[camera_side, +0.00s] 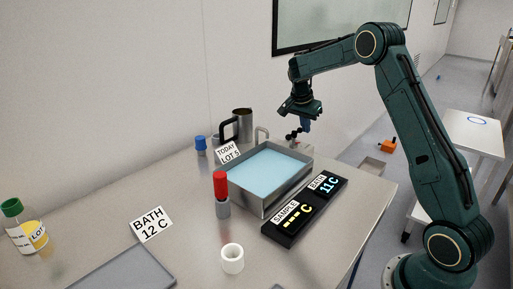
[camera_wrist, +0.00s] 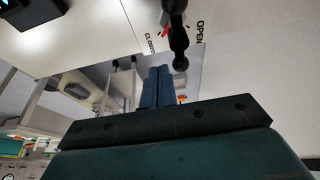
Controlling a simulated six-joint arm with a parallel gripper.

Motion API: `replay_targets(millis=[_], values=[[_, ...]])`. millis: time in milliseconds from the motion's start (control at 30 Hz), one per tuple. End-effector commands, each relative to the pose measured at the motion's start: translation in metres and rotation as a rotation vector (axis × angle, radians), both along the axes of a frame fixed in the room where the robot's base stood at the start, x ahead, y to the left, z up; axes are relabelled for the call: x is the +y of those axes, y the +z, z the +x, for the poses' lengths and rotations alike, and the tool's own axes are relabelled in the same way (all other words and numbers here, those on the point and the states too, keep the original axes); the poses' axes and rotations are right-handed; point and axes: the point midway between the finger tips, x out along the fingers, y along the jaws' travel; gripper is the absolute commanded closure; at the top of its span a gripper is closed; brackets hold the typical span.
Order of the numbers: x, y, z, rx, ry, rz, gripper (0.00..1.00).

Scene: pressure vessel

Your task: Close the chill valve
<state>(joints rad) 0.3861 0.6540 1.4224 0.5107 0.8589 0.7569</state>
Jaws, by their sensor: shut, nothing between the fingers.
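The chill valve's black lever (camera_wrist: 178,38) with a round knob end hangs at the top of the wrist view. A red mark shows beside it. The lever lies between a CLOSED label (camera_wrist: 150,43) on its left and an OPEN label (camera_wrist: 199,31) on its right. In the side view the small dark valve (camera_side: 294,137) is at the bath's back right corner. My gripper (camera_wrist: 159,69) has its blue fingers together and empty, just left of the knob in the wrist view. In the side view my gripper (camera_side: 305,130) is beside the valve; contact cannot be told.
A metal bath (camera_side: 263,205) holds blue water. The table's right edge is close.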

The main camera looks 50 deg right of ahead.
Motion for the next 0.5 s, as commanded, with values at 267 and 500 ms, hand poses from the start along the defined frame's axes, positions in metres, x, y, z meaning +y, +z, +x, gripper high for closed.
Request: replay_targets(millis=[267, 500], values=[[-0.022, 0.019, 0.001, -0.002, 0.001, -0.002, 1.00], [-0.010, 0.051, 0.001, -0.002, -0.002, -0.002, 1.00]])
